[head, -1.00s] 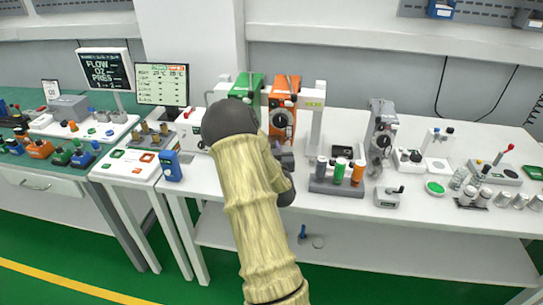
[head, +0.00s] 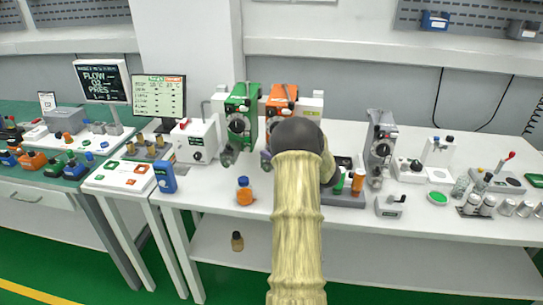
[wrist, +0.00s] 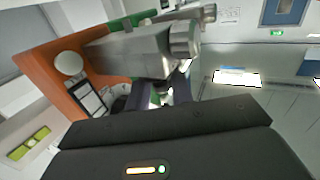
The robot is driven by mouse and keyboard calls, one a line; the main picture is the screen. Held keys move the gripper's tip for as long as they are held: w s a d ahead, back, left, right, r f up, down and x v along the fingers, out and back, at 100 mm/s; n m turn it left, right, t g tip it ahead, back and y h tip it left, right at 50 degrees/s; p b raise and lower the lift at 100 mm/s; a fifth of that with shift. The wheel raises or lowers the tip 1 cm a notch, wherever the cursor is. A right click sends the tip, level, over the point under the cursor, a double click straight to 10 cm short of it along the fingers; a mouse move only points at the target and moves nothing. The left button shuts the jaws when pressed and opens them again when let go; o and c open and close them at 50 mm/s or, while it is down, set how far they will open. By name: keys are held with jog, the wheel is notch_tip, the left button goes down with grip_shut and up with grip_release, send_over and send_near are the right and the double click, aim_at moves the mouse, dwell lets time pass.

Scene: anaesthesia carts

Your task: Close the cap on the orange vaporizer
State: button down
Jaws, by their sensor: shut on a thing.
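The orange vaporizer (head: 281,96) stands on the white bench right of the green vaporizer (head: 238,112). My arm hides its lower front and my gripper in the head view. In the wrist view the orange body (wrist: 50,72) fills the left side, tilted in the picture, with a grey metal block and round knob (wrist: 150,50) jutting across. My gripper (wrist: 160,95) is close against the vaporizer's front, just below this metal part in the picture. Its fingers are shut on a small part there, apparently the cap, which is mostly hidden, so I cannot tell its angle.
An orange bottle with a blue lid (head: 244,192) stands near the bench front, left of my arm. A grey rack with green and orange vials (head: 346,196) is right of my arm. A grey device (head: 379,150) stands farther right.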

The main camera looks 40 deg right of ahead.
jog(key=shift+w+n+g+y+p, duration=0.25)
jog(key=shift+n+g+y, duration=0.3)
jog(key=shift+n+y, duration=0.55)
jog(key=shift+w+n+g+y+p, duration=0.1)
jog(key=shift+w+n+g+y, duration=0.15)
jog(key=shift+n+g+y, duration=0.8)
jog(key=shift+r+m+t+y, duration=0.1)
jog(key=shift+m+t+y, duration=0.2)
jog(key=shift+t, duration=0.2)
jog(key=c, duration=1.4)
grip_release()
jog(key=shift+w, duration=0.1)
jog(key=shift+c, duration=0.2)
jog(key=shift+d, duration=0.1)
jog(key=b+v, duration=0.2)
jog(key=v, duration=1.5)
jog(key=shift+d, duration=0.1)
